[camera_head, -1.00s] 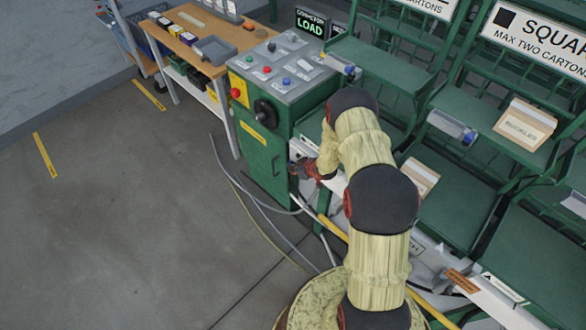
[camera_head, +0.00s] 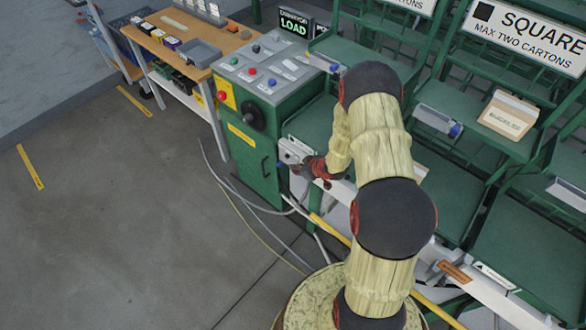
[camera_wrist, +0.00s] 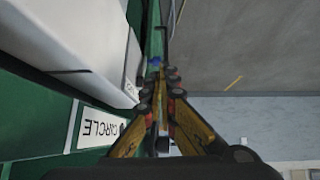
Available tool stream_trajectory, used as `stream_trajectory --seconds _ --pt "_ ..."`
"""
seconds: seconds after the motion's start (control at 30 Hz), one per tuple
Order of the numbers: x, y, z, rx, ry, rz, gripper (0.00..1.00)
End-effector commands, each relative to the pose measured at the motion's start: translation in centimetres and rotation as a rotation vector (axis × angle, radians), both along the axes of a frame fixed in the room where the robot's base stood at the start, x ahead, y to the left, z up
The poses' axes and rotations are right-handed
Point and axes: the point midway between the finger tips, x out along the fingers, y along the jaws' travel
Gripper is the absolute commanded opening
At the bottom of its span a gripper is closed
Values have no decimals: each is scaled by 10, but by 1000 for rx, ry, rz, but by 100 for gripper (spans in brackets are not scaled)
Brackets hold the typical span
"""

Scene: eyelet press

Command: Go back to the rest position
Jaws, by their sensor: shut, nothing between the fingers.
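My gripper (camera_head: 311,172) is low beside the green control cabinet, at the end of my arm, which spans the middle of the head view. Its fingers are small and partly hidden there. In the wrist view my gripper (camera_wrist: 160,80) has its fingers together, with nothing seen between them. A white rail or box (camera_wrist: 75,40) lies close to its left in that view. I cannot tell whether it touches anything.
The green control cabinet (camera_head: 262,170) stands left of my arm. Green racks (camera_head: 530,235) with a carton (camera_head: 508,115) are at the right. Loose cables (camera_head: 240,200) lie on the floor. A wooden bench (camera_head: 205,45) is at the back left. The floor at left is open.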

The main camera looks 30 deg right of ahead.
Motion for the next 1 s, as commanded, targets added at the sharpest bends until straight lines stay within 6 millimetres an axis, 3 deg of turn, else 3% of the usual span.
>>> stream_trajectory --seconds 0.5,0.63,0.77,0.87,1.0 --pt "0 0 0 0 0 0 0" --pt "5 -3 14 -20 0 -9 0" --pt "19 -12 60 -86 7 -43 0" --pt "25 -17 112 -149 18 -89 0" --pt "20 -16 188 -212 41 -163 0"
